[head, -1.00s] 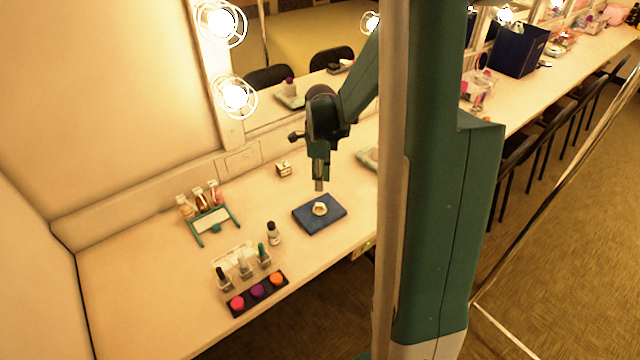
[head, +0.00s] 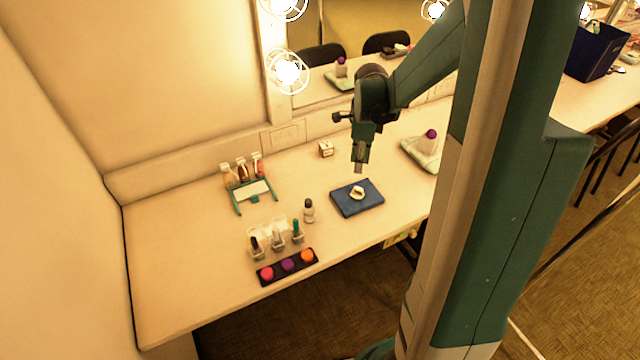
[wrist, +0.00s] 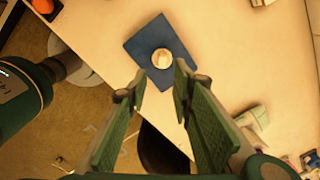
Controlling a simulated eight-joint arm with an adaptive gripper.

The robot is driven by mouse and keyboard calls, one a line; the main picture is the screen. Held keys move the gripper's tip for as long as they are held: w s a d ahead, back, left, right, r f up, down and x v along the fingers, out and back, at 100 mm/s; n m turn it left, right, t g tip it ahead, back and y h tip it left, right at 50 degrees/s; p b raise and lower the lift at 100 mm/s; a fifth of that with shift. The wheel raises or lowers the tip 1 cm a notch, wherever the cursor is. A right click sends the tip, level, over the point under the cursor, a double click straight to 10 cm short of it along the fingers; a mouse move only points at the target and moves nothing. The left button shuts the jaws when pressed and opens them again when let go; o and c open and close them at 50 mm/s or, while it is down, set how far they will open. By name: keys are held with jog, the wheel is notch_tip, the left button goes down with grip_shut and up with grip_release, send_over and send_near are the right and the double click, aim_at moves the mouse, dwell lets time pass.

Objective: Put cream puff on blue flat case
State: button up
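The cream puff (head: 357,193), small, round and pale, rests on the blue flat case (head: 371,208) on the counter. In the wrist view the cream puff (wrist: 162,59) sits near the middle of the blue flat case (wrist: 143,39). My gripper (head: 359,168) is above and just behind the case in the head view, apart from the cream puff. In the wrist view my gripper (wrist: 160,82) is open, with its two fingers spread and nothing between them.
Left of the case stand a small bottle (head: 309,211), several nail polish bottles (head: 278,240) and a dark strip with coloured pots (head: 288,267). A teal-framed rack (head: 254,192) is further back. A tray with a purple-topped item (head: 428,145) stands to the right.

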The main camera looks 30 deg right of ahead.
jog(key=s+a+r+n+t, duration=0.2)
jog(key=s+a+r+n, duration=0.4)
jog(key=a+n, duration=0.2)
jog(key=s+a+r+n+t, duration=0.2)
jog(key=s+a+r+n, duration=0.3)
jog(key=a+n, duration=0.4)
jog(key=s+a+r+n+t, duration=0.2)
jog(key=s+a+r+n, duration=0.4)
jog(key=a+n, duration=0.3)
jog(key=shift+s+a+r+t, duration=0.2)
jog(key=shift+s+r+t, duration=0.1)
jog(key=shift+s+t, duration=0.15)
